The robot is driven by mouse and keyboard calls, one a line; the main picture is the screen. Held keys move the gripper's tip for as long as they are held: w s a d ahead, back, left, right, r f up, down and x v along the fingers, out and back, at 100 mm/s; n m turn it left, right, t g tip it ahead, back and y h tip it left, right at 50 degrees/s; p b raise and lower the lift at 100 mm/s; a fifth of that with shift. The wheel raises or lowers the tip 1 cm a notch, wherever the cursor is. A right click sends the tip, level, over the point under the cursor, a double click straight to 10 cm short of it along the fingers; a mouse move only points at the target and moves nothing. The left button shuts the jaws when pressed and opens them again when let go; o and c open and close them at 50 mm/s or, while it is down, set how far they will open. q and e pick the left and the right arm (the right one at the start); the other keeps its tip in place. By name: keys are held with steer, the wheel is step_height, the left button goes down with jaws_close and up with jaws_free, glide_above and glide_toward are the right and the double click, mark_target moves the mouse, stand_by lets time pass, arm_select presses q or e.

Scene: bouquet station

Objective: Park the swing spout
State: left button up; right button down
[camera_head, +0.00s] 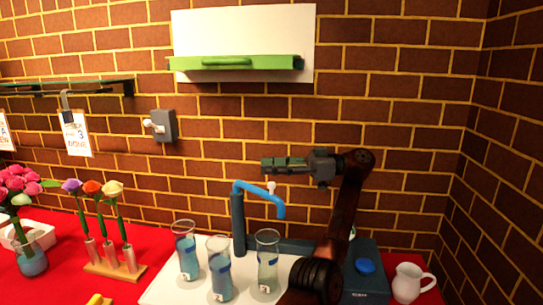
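The blue swing spout (262,191) sits on top of a dark blue post (238,225) behind the white tray. It reaches right from the post, and its bent-down tip hangs above the rear right glass (267,260). A small white knob (271,187) stands up from the spout.
Several glasses stand on the white tray (160,292). A blue box with a round button (365,265) and a white jug (410,283) are at right. Flowers in a wooden stand (130,273) and a pink bouquet (18,185) are at left. A green shelf (235,63) hangs above.

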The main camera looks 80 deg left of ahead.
arm_select(q)
steer(key=shift+r, duration=2.15)
steer(key=shift+c, duration=0.4)
